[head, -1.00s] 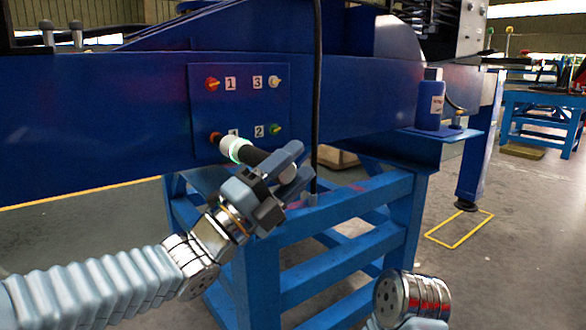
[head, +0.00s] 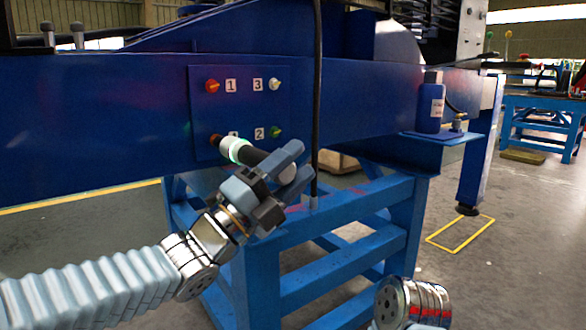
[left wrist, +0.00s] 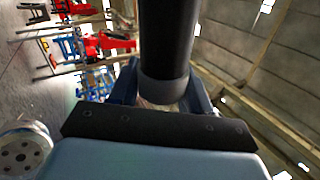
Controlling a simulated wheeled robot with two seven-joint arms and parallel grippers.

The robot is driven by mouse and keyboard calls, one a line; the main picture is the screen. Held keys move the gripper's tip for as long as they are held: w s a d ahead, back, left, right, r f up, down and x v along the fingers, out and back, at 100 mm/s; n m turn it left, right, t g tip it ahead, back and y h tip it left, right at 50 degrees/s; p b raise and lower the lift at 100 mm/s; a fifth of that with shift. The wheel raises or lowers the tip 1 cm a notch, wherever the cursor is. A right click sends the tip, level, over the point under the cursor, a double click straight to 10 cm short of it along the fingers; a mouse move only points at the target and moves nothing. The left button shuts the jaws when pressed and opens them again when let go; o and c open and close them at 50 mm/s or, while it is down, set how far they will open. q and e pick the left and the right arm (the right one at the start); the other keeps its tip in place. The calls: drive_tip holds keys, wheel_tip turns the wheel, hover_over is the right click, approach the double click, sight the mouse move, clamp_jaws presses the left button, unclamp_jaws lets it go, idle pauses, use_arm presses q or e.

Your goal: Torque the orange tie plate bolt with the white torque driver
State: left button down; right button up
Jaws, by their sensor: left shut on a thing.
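My left gripper (head: 284,172) is shut on the torque driver (head: 262,160), which has a dark grip, a white collar and a glowing green ring at its front end. It also shows in the left wrist view (left wrist: 166,40), between the fingers. My right gripper is not in view.
A black cable (head: 317,100) hangs just right of the plate. A blue bottle (head: 431,108) stands on a blue shelf (head: 446,136) at the right. A blue stand (head: 330,262) is below the beam. Open floor lies to the right.

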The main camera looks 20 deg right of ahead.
use_arm(q)
drive_tip(key=shift+w+a+r, duration=0.15)
drive_tip(key=shift+w+a, duration=0.15)
drive_tip(key=shift+w, duration=0.5)
drive_tip(key=shift+w+a+b, duration=0.1)
drive_tip(key=shift+w+b, duration=0.05)
drive_tip(key=shift+b, duration=1.75)
idle(4.2)
idle(0.5)
